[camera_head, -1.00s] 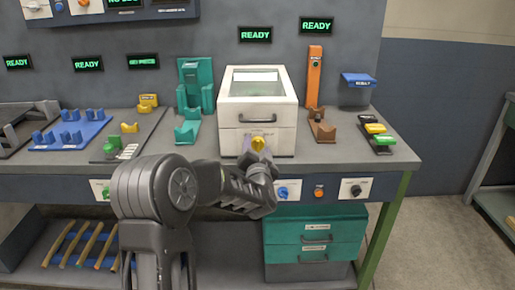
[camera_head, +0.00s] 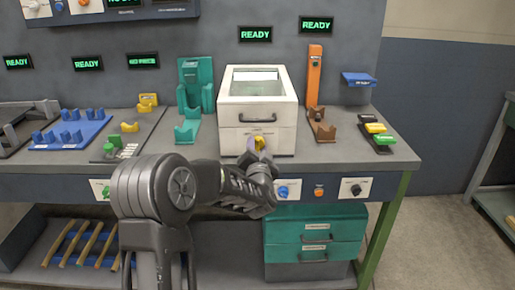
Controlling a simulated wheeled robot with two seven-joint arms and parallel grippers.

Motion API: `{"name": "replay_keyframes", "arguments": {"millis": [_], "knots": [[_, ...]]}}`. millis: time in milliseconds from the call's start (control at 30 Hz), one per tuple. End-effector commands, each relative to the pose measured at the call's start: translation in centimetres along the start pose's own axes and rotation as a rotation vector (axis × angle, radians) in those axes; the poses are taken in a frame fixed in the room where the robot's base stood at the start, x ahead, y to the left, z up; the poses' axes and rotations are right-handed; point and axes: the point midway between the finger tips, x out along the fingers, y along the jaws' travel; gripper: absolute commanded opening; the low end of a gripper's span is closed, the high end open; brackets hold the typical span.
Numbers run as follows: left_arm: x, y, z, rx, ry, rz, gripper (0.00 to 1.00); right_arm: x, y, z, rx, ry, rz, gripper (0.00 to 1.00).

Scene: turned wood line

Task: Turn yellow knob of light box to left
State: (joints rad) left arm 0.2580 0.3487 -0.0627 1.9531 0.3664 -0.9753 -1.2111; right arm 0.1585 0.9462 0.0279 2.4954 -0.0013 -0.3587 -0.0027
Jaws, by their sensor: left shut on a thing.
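The light box (camera_head: 258,104) is a white box with a glass top and a dark handle, standing on the grey bench. Its yellow knob (camera_head: 260,142) sits low on the front face. My left gripper (camera_head: 258,153) is at the knob, its jaws closed around it. The fingers hide part of the knob, and it looks turned compared with before.
Left of the box stand a teal holder (camera_head: 188,132) and yellow pieces (camera_head: 130,127). Right of it are an orange post (camera_head: 314,80), a brown cradle (camera_head: 322,128) and coloured blocks (camera_head: 376,128). Teal drawers (camera_head: 280,231) are below the bench (camera_head: 345,148).

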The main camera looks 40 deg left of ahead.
Motion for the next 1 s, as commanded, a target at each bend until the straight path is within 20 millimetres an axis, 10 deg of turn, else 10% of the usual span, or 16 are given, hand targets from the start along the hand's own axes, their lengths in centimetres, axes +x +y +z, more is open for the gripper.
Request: {"name": "replay_keyframes", "arguments": {"millis": [1000], "knots": [[0.0,0.3,0.2,-0.287,0.001,0.001,0.0,3.3,1.3,0.0,-0.001,0.0,0.0,0.36]]}}
